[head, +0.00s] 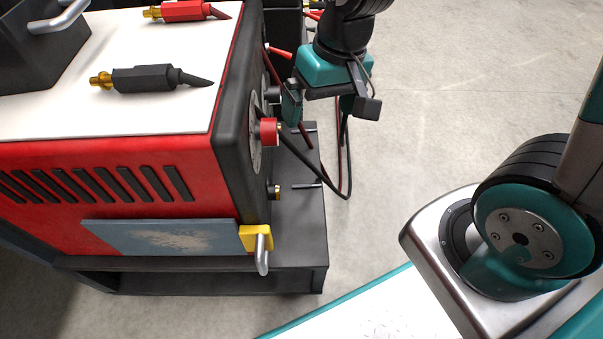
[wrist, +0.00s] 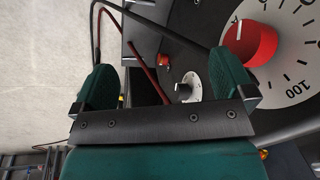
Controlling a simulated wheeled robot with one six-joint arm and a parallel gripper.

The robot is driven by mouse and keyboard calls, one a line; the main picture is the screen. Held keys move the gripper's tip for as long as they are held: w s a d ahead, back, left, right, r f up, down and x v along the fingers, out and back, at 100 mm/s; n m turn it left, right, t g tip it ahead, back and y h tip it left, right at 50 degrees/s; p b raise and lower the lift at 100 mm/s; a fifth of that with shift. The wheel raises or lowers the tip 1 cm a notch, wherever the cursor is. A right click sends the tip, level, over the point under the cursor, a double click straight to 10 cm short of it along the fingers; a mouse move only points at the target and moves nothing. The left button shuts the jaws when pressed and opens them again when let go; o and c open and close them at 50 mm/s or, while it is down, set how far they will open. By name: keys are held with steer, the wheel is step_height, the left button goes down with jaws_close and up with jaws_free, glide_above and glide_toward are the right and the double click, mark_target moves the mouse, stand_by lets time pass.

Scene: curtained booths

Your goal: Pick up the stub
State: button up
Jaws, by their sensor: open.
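A short thin dark rod (head: 307,186) lies on the dark front ledge of the welder's cart in the head view; it looks like the stub, though it is small and I cannot be sure. My gripper (head: 330,112) is open and empty. It hangs beside the red welder's control panel, above and a little behind the rod. In the wrist view my gripper (wrist: 165,75) has its two green fingers wide apart, with cables and part of the panel beyond them. I cannot make out the rod in the wrist view.
The red welder (head: 100,155) fills the left, with two electrode connectors on its white top. A red knob (head: 268,132) sticks out of the panel, also large in the wrist view (wrist: 250,42). Black and red cables (head: 347,165) hang near my gripper. Open concrete floor (head: 470,95) lies right.

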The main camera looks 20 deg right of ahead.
steer(key=w+f+m+g+h+p, duration=0.15)
steer(key=w+f+m, duration=0.3)
steer(key=f, duration=0.45)
steer(key=b, duration=0.5)
glide_above(307, 185)
steer(key=shift+t+h, duration=0.25)
step_height(307, 185, down, 12)
steer(key=shift+w+r, duration=0.1)
steer(key=shift+w, duration=0.05)
steer(key=shift+f+b, duration=1.95)
steer(key=shift+f, duration=1.25)
steer(key=shift+r, duration=0.1)
steer(key=c, duration=0.8)
